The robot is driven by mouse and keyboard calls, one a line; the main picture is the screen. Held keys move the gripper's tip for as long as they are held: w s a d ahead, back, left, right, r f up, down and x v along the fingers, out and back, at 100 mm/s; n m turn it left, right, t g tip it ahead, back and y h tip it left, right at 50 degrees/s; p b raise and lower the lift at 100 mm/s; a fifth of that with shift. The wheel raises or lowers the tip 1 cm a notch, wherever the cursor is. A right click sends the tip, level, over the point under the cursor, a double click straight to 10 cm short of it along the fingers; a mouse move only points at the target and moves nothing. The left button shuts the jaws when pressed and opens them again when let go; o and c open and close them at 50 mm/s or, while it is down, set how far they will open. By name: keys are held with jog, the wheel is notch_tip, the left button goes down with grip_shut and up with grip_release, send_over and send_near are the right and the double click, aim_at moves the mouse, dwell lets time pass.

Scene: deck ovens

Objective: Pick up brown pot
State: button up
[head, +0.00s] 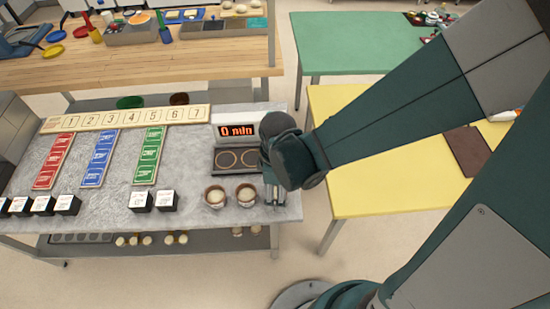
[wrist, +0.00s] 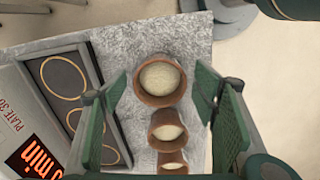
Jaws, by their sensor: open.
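Brown pots with pale filling stand on the grey table. Two show in the head view, a left pot (head: 215,197) and a right pot (head: 246,195). In the wrist view there are three in a row: a top pot (wrist: 160,97), a middle pot (wrist: 160,118) and a partly cut-off bottom pot (wrist: 167,157). My gripper (head: 273,201) points down just right of the two pots in the head view. It is open and empty, and its fingers (wrist: 161,85) show on either side of the top pot in the wrist view. The gripper hides a third pot in the head view.
A hot plate (head: 239,160) with a "0 min" display stands just behind the pots. Black-and-white cubes (head: 141,201), coloured strips (head: 149,155) and a numbered board (head: 125,118) lie to the left. A yellow table (head: 375,185) stands right of the grey table edge.

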jog(key=shift+c, duration=0.7)
jog(key=c, duration=0.9)
jog(key=shift+r, duration=0.2)
jog(key=shift+c, duration=0.2)
jog(key=shift+r+p, duration=1.25)
jog(key=shift+r, duration=3.55)
